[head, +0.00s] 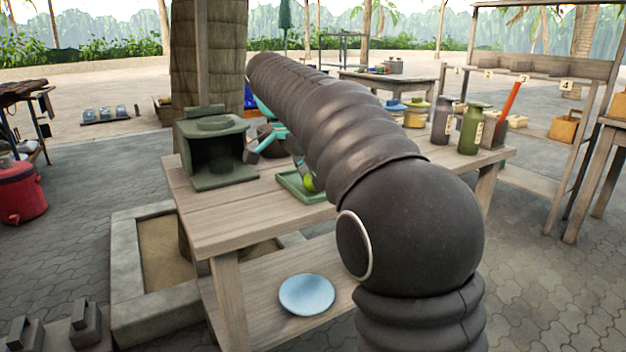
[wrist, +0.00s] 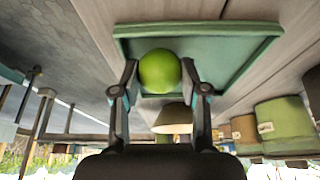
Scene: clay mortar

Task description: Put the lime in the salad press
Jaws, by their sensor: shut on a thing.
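The lime (wrist: 159,70) is a round, bright green fruit between the two fingertips of my gripper (wrist: 158,78) in the wrist view. The fingers are closed on its sides. It also shows in the head view (head: 310,184), partly behind my arm. It is over or in a shallow green tray (wrist: 265,48) on the wooden table. The tray also shows in the head view (head: 290,183). I cannot tell whether the lime touches the tray. I cannot clearly pick out the salad press; my arm hides part of the table.
A dark green open-fronted box (head: 228,183) stands at the table's left end. A grey-brown jar (head: 442,120) and a green jar (head: 470,132) stand at the right. A pale blue plate (head: 307,294) lies on the lower shelf. The table's front left is clear.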

